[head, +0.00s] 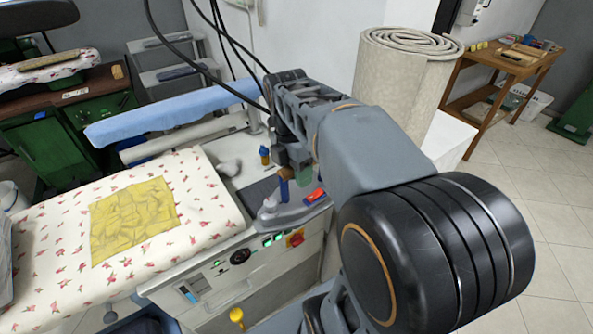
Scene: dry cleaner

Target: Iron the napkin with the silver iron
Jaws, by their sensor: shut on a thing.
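A wrinkled yellow napkin (133,220) lies on the flowered cover of the ironing board (207,230) in the left of the head view. The silver iron (268,209) is on the grey rest at the right end of the board, on the machine top. My gripper (285,176) is above the iron, shut on its blue upright handle. The fingers are small and partly hidden by my arm. I cannot tell whether the iron's sole touches the rest.
The machine front has switches and a red knob (295,238). A blue padded arm (170,116) extends behind the board. A rolled carpet (392,85) stands behind my arm. A wooden table (505,62) is at the back right. The board around the napkin is clear.

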